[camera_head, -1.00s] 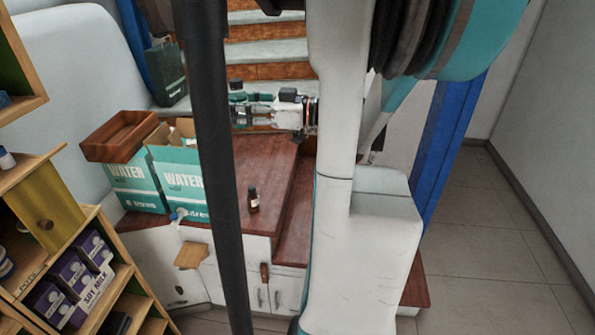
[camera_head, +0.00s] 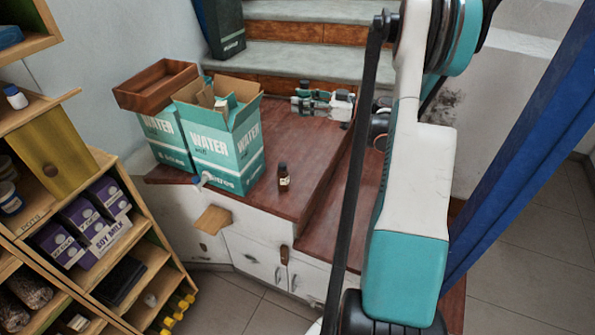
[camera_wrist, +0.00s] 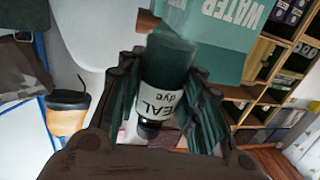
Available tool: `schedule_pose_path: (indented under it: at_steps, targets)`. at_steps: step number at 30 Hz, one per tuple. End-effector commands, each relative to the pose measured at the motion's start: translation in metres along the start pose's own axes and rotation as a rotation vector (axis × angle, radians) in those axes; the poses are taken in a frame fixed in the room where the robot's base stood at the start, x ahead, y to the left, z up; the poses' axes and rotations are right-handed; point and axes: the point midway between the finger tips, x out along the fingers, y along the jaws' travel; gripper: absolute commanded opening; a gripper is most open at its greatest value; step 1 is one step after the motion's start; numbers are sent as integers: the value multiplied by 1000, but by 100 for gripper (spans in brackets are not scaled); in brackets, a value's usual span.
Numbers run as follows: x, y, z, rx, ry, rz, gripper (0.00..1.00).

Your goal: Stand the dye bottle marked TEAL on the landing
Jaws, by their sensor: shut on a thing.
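My gripper (camera_wrist: 155,95) is shut on the teal dye bottle (camera_wrist: 168,62). The bottle has a dark teal body, a white label reading "EAL dye" with its first letter hidden, and a dark cap low in the wrist picture. In the head view my gripper (camera_head: 308,104) is over the far part of the red-brown wooden landing (camera_head: 312,150), in front of the stairs. Its height above the landing is hard to judge, and the held bottle is too small there to make out well.
A small brown bottle (camera_head: 284,177) stands near the landing's front edge. An open WATER carton (camera_head: 240,150), another WATER carton (camera_head: 168,143) and a wooden tray (camera_head: 155,84) are at the left. Stairs (camera_head: 300,63) rise behind. The landing's middle is clear.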

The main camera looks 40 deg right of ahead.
Motion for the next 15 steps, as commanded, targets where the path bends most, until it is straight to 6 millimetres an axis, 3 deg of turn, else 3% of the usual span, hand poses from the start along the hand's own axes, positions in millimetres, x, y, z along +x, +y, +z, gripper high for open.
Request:
schedule_pose_path:
  at_steps: [1,6,11,15]
  targets:
    - [8,2,13,0,1,-11,6]
    - [20,5,36,0,0,-28,6]
    - [23,6,57,0,0,-32,6]
    - [23,6,91,0,0,-31,6]
